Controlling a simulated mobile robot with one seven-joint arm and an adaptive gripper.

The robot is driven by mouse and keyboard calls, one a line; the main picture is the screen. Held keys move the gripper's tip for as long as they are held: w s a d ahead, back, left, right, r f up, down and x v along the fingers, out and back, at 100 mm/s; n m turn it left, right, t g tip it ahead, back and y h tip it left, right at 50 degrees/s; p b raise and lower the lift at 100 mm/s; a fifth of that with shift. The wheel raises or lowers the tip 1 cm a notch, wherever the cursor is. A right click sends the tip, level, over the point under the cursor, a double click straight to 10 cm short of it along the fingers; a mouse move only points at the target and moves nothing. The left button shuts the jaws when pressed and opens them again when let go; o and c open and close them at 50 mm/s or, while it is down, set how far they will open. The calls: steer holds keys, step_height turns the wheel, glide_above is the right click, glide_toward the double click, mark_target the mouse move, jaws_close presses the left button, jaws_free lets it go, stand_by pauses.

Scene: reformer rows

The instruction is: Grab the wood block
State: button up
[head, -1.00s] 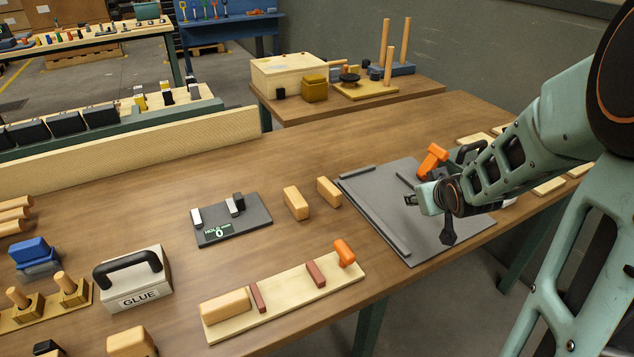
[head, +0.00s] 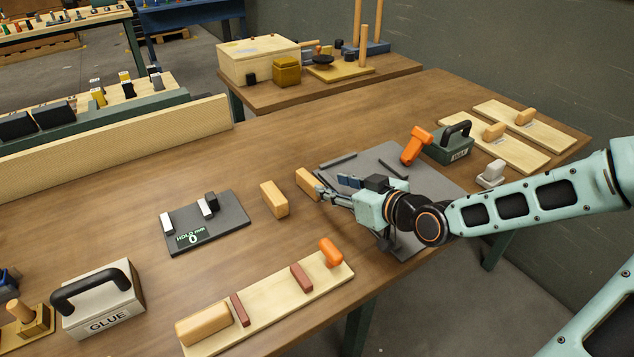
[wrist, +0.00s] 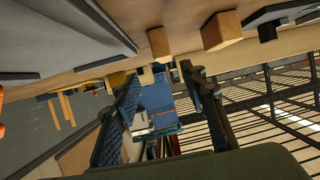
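Two upright wood blocks stand on the table in the head view: one on the left (head: 274,199) and one on the right (head: 308,184). My gripper (head: 335,189) is just right of the right block, low over the table near the grey mat. In the wrist view my gripper (wrist: 160,85) has its fingers apart with nothing held between them. Two wood blocks, one (wrist: 158,42) and another (wrist: 222,30), show at the top of that tilted view, outside the fingers. I cannot tell whether a fingertip touches the right block.
The grey mat (head: 345,160) lies under my wrist. An orange tool (head: 415,146) and a green block with a black handle (head: 452,143) stand beyond. A dark fixture plate (head: 232,231) is left, and a board with blocks (head: 268,303) is in front. Table behind the blocks is clear.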

mark_target(312, 180)
steer(key=shift+s+a+b+x, duration=0.15)
steer(key=shift+b+x, duration=0.65)
steer(key=shift+x, duration=1.7)
steer(key=shift+s+a+b+x, duration=0.1)
steer(key=shift+b+x, duration=0.7)
steer(key=shift+x, duration=1.75)
jaws_close()
